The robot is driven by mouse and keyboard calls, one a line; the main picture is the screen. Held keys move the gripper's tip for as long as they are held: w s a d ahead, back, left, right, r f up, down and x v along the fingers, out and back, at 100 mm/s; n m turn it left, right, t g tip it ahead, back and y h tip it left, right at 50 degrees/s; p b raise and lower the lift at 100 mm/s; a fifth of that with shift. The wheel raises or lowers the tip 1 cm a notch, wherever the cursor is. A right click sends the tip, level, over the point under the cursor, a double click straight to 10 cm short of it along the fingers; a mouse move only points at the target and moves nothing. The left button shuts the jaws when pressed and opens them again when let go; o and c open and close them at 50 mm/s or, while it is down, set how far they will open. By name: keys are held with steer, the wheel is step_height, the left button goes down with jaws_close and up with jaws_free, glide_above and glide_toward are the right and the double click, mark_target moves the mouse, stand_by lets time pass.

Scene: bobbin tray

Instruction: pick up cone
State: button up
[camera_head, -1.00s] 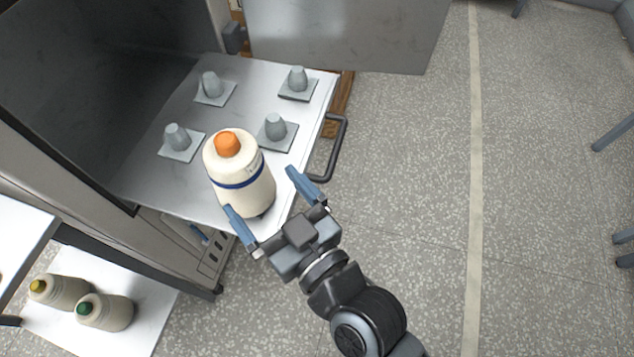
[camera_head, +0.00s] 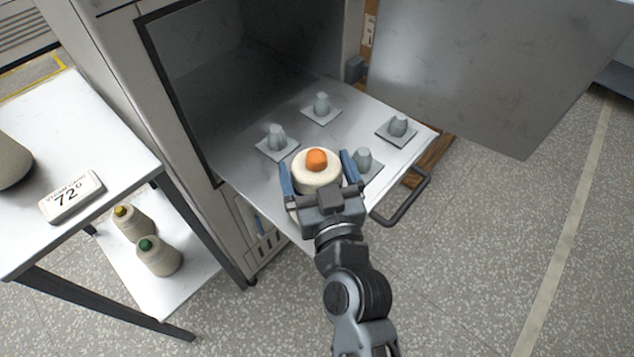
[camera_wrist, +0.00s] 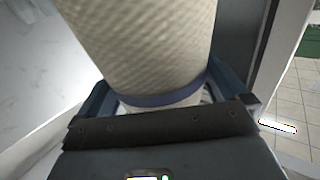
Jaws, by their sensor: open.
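A cream cone (camera_head: 316,176) with an orange top stands upright near the front edge of the metal tray (camera_head: 244,171). My gripper (camera_head: 319,172) is open, with its blue fingers on either side of the cone. In the wrist view the cone (camera_wrist: 140,45) fills the middle, with a dark blue band low on it and the gripper (camera_wrist: 160,92) fingers at both sides. My gripper hides the cone's lower part in the head view. I cannot tell whether the fingers touch it.
Several grey pegs on square plates, such as one peg (camera_head: 321,104), stand on the tray. A handle (camera_head: 403,200) juts from its right side.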

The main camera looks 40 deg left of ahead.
steer(key=shift+c, duration=0.3)
steer(key=c, duration=1.3)
